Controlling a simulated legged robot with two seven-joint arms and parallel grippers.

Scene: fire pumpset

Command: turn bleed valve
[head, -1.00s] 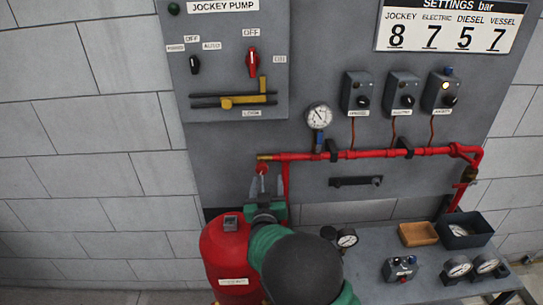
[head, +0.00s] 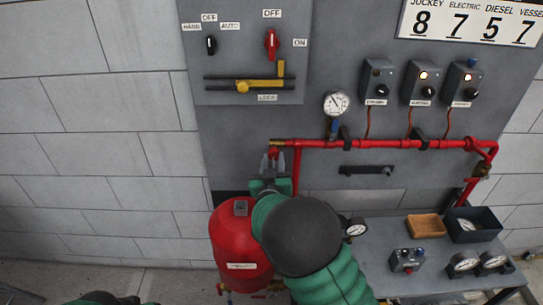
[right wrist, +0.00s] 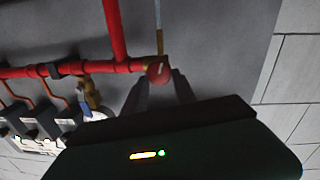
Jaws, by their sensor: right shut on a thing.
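The bleed valve appears as a small red knob (head: 273,153) at the left, brass-tipped end of the red pipe (head: 375,144). In the right wrist view the red knob (right wrist: 158,71) sits between the tips of two grey fingers and has a pale mark on its face. My right gripper (head: 273,161) is shut on the knob from below, one finger on each side. It also shows in the right wrist view (right wrist: 159,84). My right arm hides part of the area below. Only a bit of my left arm shows at the bottom left; its gripper is not visible.
A red tank (head: 238,250) stands just below the right gripper. A pressure gauge (head: 336,103) and several switch boxes hang on the panel. A bench (head: 385,272) at the right carries a wooden tray (head: 426,226), a black bin (head: 472,225) and loose gauges.

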